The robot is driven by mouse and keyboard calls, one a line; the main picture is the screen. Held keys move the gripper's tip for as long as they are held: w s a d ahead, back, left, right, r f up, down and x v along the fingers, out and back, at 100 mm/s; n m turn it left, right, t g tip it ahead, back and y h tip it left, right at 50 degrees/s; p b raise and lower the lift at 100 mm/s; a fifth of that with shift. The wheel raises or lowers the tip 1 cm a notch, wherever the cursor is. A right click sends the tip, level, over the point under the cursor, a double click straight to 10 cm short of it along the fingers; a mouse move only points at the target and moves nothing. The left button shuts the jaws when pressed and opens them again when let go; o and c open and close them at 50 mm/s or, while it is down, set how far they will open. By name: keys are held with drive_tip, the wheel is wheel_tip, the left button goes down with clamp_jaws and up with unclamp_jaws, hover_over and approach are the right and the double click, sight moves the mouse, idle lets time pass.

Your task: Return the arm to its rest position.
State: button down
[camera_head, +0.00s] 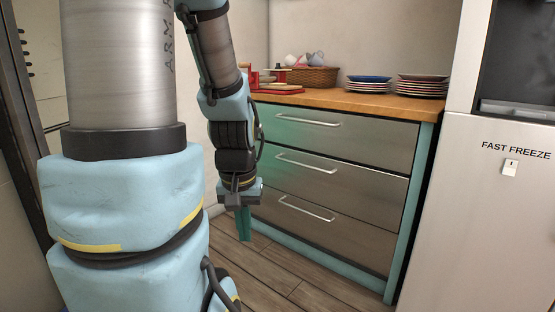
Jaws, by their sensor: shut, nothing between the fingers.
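My arm reaches down from the top of the head view, left of centre, in light blue and grey metal. My gripper (244,224) hangs at its end and points down at the floor. Its teal fingers are together with nothing between them. It is in front of the left edge of the drawer cabinet (335,180). I cannot tell how far it stands from the cabinet front.
The cabinet's three drawers are shut. Its wooden top (345,101) holds plate stacks (368,84) (422,86), a wicker basket (316,76) and a red rack (277,87). A freezer (500,220) stands at right. Wooden floor (290,275) is clear below the gripper.

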wheel_tip(320, 180, up, 26)
drive_tip(key=p, duration=2.4)
drive_tip(key=shift+w+f, duration=0.2)
drive_tip(key=shift+w, duration=0.1)
drive_tip(key=shift+d, duration=0.1)
